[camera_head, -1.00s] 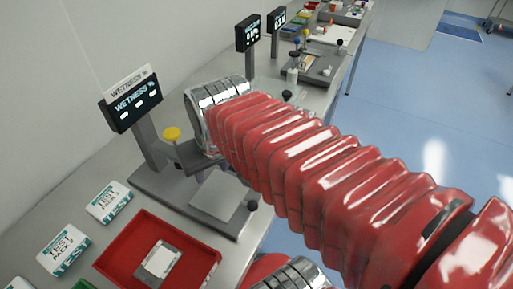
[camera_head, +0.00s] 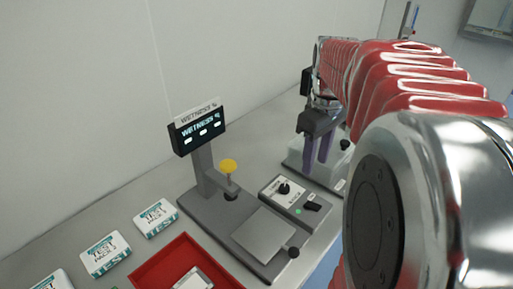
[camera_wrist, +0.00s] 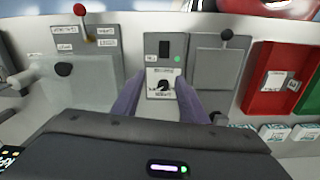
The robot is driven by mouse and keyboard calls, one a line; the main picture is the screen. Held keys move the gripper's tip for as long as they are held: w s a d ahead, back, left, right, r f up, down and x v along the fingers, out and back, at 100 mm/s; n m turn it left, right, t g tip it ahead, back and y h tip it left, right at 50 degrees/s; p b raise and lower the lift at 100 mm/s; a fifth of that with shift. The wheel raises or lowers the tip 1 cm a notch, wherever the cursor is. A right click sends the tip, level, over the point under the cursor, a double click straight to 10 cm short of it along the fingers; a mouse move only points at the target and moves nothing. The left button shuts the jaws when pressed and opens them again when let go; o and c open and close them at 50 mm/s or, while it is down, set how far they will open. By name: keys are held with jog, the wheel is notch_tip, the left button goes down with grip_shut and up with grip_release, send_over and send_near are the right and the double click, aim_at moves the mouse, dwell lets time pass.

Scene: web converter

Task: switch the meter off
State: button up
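The meter has a dark display (camera_head: 197,131) marked WETNESS % on a grey post; the display is lit. Its grey base carries a yellow knob (camera_head: 228,166) and a pale square plate (camera_head: 263,235). Beside the base is a small control box (camera_head: 270,190) with a black round knob (camera_head: 284,188), a dark switch (camera_head: 312,206) and a lit green lamp (camera_head: 298,211). My gripper (camera_head: 317,150) is open and empty, its purple fingers pointing down beyond the box. In the wrist view, the box (camera_wrist: 152,66) shows ahead, between and beyond the fingertips (camera_wrist: 160,83).
A red tray (camera_head: 150,272) and several white test packs (camera_head: 105,254) lie at the front left. Another station with a red knob (camera_wrist: 80,10) and a black knob (camera_wrist: 63,69) stands left in the wrist view. A wall is behind the bench.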

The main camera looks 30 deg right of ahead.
aim_at(308, 202)
jog(key=shift+s+a+r+n, duration=0.1)
jog(key=shift+s+a+n, duration=0.2)
jog(key=shift+n, duration=0.5)
notch_tip(308, 202, down, 14)
jog(key=shift+d+r, duration=0.1)
dwell(0.4)
jog(key=shift+c, duration=0.6)
grip_shut()
